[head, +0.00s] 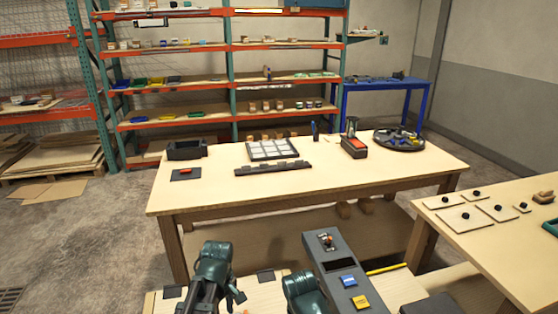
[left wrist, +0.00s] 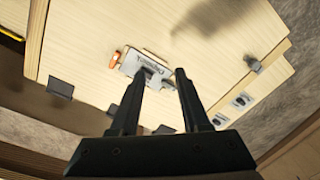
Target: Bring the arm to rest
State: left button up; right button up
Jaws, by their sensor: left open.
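My left arm comes up at the bottom of the head view, with its dark gripper (head: 232,297) low over the near wooden surface, left of the grey console (head: 318,250). In the left wrist view the two black fingers of this gripper (left wrist: 161,76) are apart with nothing held between them. The console has a small lever (head: 326,241), a dark display, a blue button (head: 348,281) and a yellow button (head: 360,301). A teal rounded arm part that looks like mine covers its lower left. My right gripper does not show.
In the left wrist view a pale lettered panel (left wrist: 147,64) and an orange piece (left wrist: 115,61) lie beyond the fingertips, on light wood. A long table (head: 390,178) stands ahead with a grid tray (head: 272,149) and a round dark tray (head: 399,140). Another table (head: 510,245) is at the right.

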pick_arm(q)
jog(key=s+d+m, duration=0.9)
jog(key=d+m, duration=0.1)
jog(key=m, duration=0.4)
jog(key=shift+d+y, duration=0.2)
jog(key=shift+y, duration=0.1)
